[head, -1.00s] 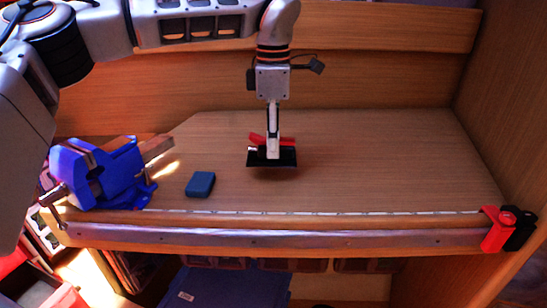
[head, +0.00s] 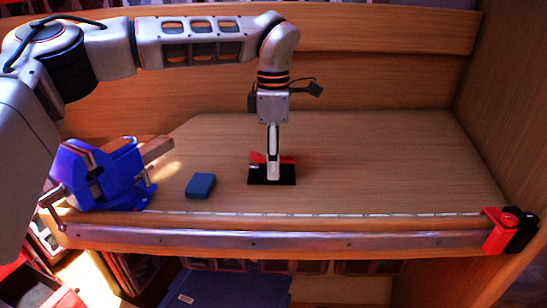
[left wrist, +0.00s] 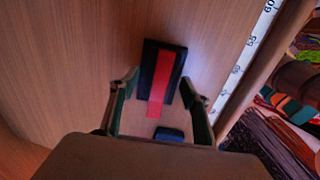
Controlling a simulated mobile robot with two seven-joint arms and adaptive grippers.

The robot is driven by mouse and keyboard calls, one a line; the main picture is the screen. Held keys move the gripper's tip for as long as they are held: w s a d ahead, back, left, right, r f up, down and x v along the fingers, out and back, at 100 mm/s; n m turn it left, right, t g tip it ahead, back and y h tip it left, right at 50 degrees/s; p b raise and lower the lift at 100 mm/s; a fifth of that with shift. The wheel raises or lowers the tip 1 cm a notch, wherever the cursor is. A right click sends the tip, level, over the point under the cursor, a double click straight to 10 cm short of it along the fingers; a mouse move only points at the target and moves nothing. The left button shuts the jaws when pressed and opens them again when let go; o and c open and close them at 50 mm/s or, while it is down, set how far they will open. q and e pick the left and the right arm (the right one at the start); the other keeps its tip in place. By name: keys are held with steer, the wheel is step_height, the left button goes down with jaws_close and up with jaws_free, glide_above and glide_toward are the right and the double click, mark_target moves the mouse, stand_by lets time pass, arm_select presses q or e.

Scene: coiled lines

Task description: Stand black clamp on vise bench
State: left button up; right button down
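The black clamp (head: 286,181), a dark block with a red bar along it, is low at the middle of the vise bench (head: 390,170) and looks to be resting on its top. My left gripper (head: 273,178) points straight down at it; its near finger covers the clamp's middle. The red bar (left wrist: 163,82) faces the camera. My right gripper is out of view.
A blue vise (head: 100,178) stands at the bench's left end. A small blue box (head: 201,186) lies between vise and clamp. A red clamp (head: 497,233) and another black clamp (head: 522,234) hang on the front right edge. The bench right of my gripper is clear.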

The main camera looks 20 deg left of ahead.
arm_select(q)
steer(key=shift+r, duration=0.3)
step_height(320, 180, up, 12)
steer(key=p, duration=0.1)
steer(key=shift+f+p, duration=0.15)
steer(key=shift+p, duration=0.15)
